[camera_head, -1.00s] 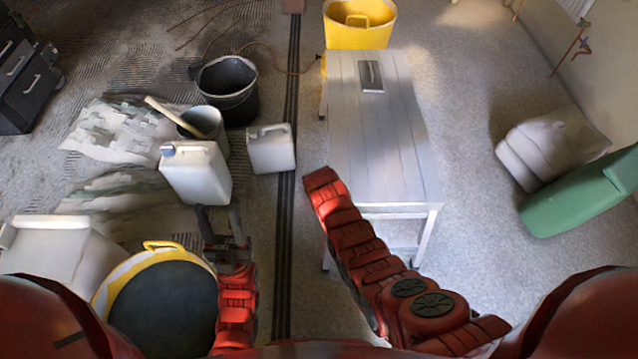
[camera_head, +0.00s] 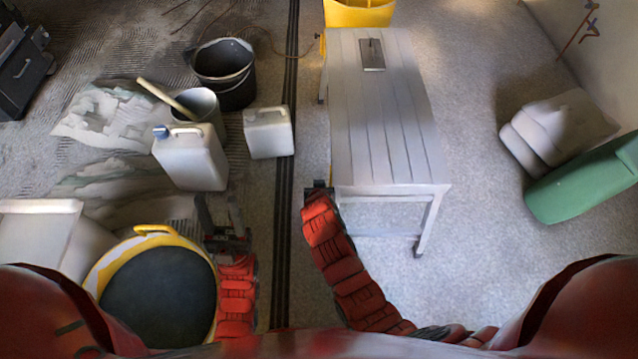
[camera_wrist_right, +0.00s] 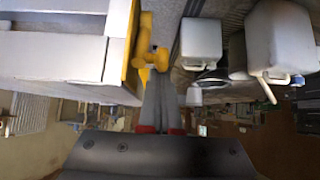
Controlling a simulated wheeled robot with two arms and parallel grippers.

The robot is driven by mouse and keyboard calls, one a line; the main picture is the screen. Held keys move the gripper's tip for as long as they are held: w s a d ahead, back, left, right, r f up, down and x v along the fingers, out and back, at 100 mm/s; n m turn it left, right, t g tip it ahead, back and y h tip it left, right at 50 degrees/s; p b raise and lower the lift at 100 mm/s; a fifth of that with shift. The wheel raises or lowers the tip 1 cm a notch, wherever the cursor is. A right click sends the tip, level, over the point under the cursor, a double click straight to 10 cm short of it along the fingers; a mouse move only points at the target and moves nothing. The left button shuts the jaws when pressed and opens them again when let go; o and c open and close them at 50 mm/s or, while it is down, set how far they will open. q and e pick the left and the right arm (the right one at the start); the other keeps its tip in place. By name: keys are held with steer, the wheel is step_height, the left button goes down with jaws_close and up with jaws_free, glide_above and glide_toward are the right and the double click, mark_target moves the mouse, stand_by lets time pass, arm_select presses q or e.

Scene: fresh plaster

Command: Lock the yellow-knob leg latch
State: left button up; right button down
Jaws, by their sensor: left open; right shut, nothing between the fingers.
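The pale slatted workbench (camera_head: 385,120) stands right of centre in the head view. The right wrist view shows its pale boards and yellow side rail (camera_wrist_right: 122,40). A yellow knob latch (camera_wrist_right: 153,54) sits beside that rail. My right gripper (camera_wrist_right: 160,80) is shut and empty, its fingertips right at the knob in the picture; I cannot tell whether they touch it. In the head view my right gripper (camera_head: 318,188) is at the bench's near left corner, and the latch is hidden. My left gripper (camera_head: 220,218) is open and empty, left of the bench.
White canisters (camera_head: 190,160) (camera_head: 268,132), a grey bucket (camera_head: 200,105) and a black bucket (camera_head: 225,72) stand left. A yellow-rimmed round container (camera_head: 160,290) is near my left arm. A green object (camera_head: 585,180) lies right.

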stand_by(0.5)
steer(key=w+r, duration=0.3)
steer(key=f+p+v, duration=0.1)
steer(key=v, duration=0.8)
steer(key=shift+s, duration=0.5)
steer(key=shift+r, duration=0.15)
